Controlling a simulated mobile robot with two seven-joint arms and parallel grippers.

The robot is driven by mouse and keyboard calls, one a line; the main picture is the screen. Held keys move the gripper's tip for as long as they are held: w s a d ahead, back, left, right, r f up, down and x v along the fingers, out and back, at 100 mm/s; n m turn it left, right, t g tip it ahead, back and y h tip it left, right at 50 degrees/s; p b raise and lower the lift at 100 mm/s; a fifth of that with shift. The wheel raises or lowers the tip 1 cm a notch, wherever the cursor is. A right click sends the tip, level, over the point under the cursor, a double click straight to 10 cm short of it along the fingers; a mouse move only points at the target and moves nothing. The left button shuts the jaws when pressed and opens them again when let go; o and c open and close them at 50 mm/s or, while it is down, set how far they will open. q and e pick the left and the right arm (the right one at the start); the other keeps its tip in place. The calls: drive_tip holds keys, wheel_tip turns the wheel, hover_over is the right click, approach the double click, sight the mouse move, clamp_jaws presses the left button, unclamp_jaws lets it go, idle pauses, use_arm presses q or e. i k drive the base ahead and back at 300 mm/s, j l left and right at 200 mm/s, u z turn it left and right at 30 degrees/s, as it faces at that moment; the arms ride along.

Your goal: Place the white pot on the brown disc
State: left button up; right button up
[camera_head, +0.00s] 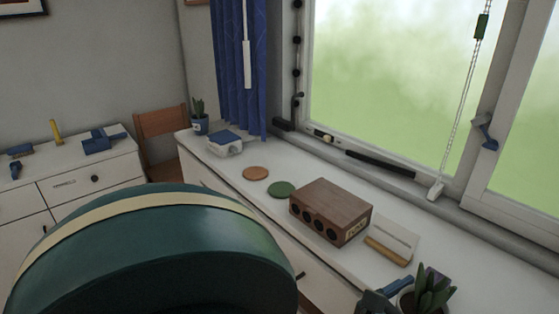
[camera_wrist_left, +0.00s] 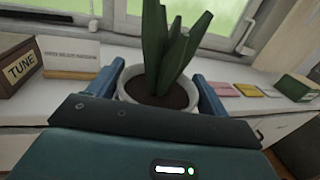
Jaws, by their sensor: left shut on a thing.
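The white pot (camera_wrist_left: 122,88) holds dark soil and a green spiky plant. In the left wrist view it sits between the two blue fingers of my left gripper (camera_wrist_left: 158,88), which is shut on it. In the head view the pot (camera_head: 404,301) and my left gripper (camera_head: 398,289) are at the bottom right, partly cut off by the frame. I cannot tell whether the pot touches the counter. The brown disc (camera_head: 256,173) lies flat and empty on the white counter, far left of the pot. My right gripper is not in view.
Between pot and brown disc, a wooden box (camera_head: 331,211), a small sign on a wooden base (camera_head: 391,240) and a green disc (camera_head: 281,189) occupy the white counter. A blue-and-white object (camera_head: 225,143) and another potted plant (camera_head: 199,122) stand beyond the disc. The window runs behind.

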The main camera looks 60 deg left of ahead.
sight(256, 172)
drive_tip(key=j+u, duration=0.6)
drive_tip(key=i+j, duration=0.1)
drive_tip(key=j, duration=0.25)
drive_tip(key=i+j, duration=0.1)
drive_tip(key=j, duration=0.3)
drive_tip(key=i+j, duration=0.1)
drive_tip(key=j, duration=0.25)
drive_tip(key=i+j, duration=0.1)
drive_tip(key=j, duration=0.25)
